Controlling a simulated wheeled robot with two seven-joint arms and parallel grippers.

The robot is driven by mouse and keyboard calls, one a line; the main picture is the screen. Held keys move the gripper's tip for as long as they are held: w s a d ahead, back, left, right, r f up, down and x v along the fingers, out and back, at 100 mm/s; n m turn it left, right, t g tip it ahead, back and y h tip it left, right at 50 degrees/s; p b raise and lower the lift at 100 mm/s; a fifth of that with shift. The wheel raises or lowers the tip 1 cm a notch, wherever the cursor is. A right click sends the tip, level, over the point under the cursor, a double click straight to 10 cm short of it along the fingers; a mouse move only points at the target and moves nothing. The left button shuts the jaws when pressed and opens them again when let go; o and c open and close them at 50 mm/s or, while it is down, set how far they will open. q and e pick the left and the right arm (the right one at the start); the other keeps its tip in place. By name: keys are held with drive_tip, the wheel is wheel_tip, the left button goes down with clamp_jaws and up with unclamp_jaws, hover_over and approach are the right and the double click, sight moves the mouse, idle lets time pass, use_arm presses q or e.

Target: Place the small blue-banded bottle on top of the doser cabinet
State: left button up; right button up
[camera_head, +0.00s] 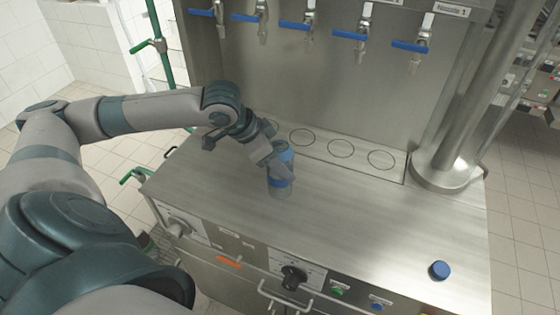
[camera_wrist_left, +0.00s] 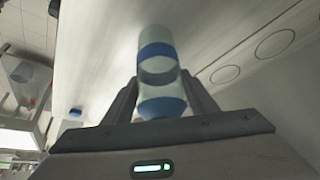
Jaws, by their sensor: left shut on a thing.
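The small blue-banded bottle (camera_head: 281,187) is a clear cylinder with blue bands, held over the left part of the metal top of the doser cabinet (camera_head: 330,215). It is roughly upright; I cannot tell whether its base touches the surface. My left gripper (camera_head: 279,168) is shut on the bottle's side. In the left wrist view, the bottle (camera_wrist_left: 157,50) sits between the two fingers (camera_wrist_left: 160,95), which hide part of it. My right gripper is not in view.
A blue cap (camera_head: 439,270) lies at the right front of the top. A row of blue-handled taps (camera_head: 351,35) hangs over ringed spots (camera_head: 341,148) at the back. A steel column (camera_head: 465,130) stands at the right. The middle of the top is clear.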

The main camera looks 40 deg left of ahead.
use_arm(q)
drive_tip(key=o, duration=1.5)
drive_tip(key=shift+f, duration=0.1)
drive_tip(key=shift+r, duration=0.2)
drive_tip(key=shift+b+v, duration=1.45)
drive_tip(key=shift+v, duration=4.55)
